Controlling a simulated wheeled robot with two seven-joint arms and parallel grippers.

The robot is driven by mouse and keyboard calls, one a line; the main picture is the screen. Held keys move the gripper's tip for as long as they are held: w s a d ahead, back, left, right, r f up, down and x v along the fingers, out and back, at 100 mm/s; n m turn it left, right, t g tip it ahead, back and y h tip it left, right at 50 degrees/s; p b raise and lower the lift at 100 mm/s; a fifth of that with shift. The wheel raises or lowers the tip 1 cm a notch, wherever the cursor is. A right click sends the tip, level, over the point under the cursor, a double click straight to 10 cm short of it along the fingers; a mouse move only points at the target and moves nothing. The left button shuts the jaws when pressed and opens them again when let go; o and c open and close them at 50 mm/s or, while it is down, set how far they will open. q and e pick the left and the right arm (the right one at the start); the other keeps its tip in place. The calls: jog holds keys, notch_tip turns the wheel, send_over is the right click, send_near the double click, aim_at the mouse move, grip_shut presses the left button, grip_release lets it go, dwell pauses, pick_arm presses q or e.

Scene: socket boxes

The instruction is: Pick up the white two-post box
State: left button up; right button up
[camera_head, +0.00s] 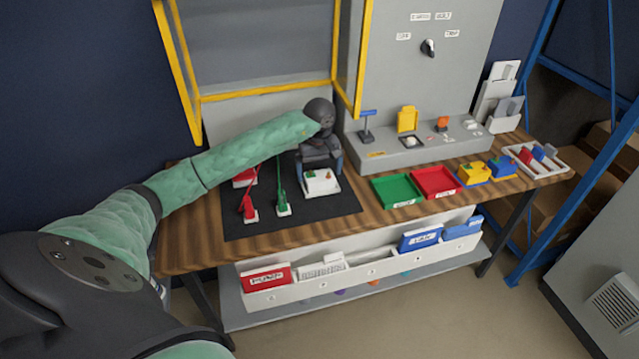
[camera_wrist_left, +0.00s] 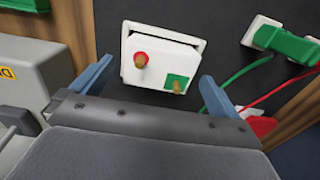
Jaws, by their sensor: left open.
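The white two-post box (camera_head: 321,183) lies on the black mat (camera_head: 334,206) on the wooden table. In the left wrist view the white box (camera_wrist_left: 152,67) shows one post on a red base and one on a green square. My left gripper (camera_head: 321,168) is open above the box. In the left wrist view its two blue fingers (camera_wrist_left: 150,88) stand apart on either side of the box's near part, and the box is not gripped. I cannot tell whether the fingers touch it. My right gripper is not in view.
Red and green plugs with cables (camera_head: 280,195) lie left of the box on the mat. A grey console (camera_head: 390,152) stands behind to the right. A green tray (camera_head: 397,190), a red tray (camera_head: 435,182) and yellow and blue boxes line the table's right side.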

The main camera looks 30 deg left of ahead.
pick_arm(q)
jog(key=shift+f, duration=0.85)
jog(key=c, duration=0.9)
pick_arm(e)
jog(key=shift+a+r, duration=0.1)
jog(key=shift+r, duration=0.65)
